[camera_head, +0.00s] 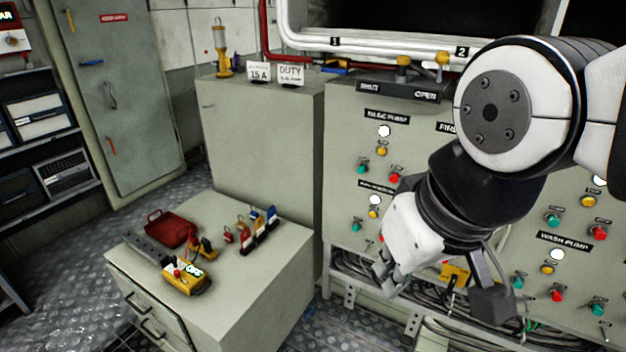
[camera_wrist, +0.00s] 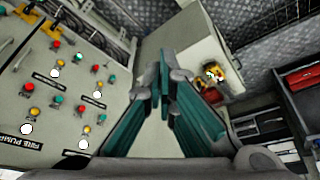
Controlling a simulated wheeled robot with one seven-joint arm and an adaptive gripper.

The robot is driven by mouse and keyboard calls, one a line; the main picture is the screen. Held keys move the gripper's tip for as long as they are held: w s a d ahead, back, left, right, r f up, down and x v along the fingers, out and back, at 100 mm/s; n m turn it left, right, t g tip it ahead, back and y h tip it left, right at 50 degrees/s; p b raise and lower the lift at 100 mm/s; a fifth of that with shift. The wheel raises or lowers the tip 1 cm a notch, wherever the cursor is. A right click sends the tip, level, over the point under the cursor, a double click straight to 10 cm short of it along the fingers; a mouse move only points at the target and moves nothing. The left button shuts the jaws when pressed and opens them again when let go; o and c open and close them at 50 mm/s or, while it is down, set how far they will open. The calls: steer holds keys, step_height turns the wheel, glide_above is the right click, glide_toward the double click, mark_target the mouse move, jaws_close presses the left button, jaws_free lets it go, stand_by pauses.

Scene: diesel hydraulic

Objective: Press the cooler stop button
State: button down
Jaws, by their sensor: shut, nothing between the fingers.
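A pale green control panel (camera_head: 342,150) carries groups of green and red buttons with yellow knobs and white lamps. The bilge pump group has a red button (camera_head: 395,179). Below it is a second group with a small label (camera_head: 377,188) too blurred to read; I cannot read "cooler" anywhere. That group shows a white lamp (camera_head: 375,200) and a green button (camera_head: 356,226); my gripper hides its right side. My gripper (camera_head: 384,282) is shut and empty, pointing down in front of the panel. In the wrist view its teal-padded fingers (camera_wrist: 164,72) meet, with the panel (camera_wrist: 110,45) at left.
A low cabinet (camera_head: 225,225) at left holds a red case (camera_head: 170,228), a yellow device (camera_head: 186,280) and small padlocks. Cables (camera_head: 360,268) run beneath the panel. Pipes (camera_head: 380,50) cross above it. The floor at far left is clear.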

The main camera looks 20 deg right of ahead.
steer(key=w+a+f+m+g+y+b, duration=0.1)
steer(key=w+f+m+y+b, duration=0.1)
steer(key=w+f+m+b, duration=0.5)
steer(key=w+d+f+m+t+y+b, duration=0.2)
steer(key=w+d+f+m+b, duration=0.3)
steer(key=w+f, duration=0.45)
steer(key=w+d+f+m+t+y+b, duration=0.2)
steer(key=w+d+f+m+b, duration=0.1)
steer(key=w+d+f+m, duration=0.55)
steer(key=w+d+f+m+t+h+b, duration=0.25)
steer(key=d+f+m, duration=0.25)
steer(key=d+f, duration=0.25)
steer(key=w+d+f+m+t+h+b, duration=0.1)
steer(key=w+d+f+m+t+b, duration=0.2)
steer(key=d+f+m, duration=0.4)
steer(key=s+d+f+m+h+b, duration=0.2)
steer(key=s+d+f+m, duration=0.1)
steer(key=d+f, duration=0.3)
steer(key=s+d+f+m+h+b, duration=0.3)
steer(key=d+f+m, duration=0.2)
steer(key=d, duration=0.4)
steer(key=shift+s+f, duration=0.4)
steer(key=shift+f, duration=0.25)
steer(key=shift+m+g, duration=0.25)
steer(key=w+d+p, duration=0.1)
steer(key=w+d, duration=0.4)
steer(key=d, duration=0.1)
steer(key=shift+w+d, duration=0.25)
steer(key=shift+w, duration=0.1)
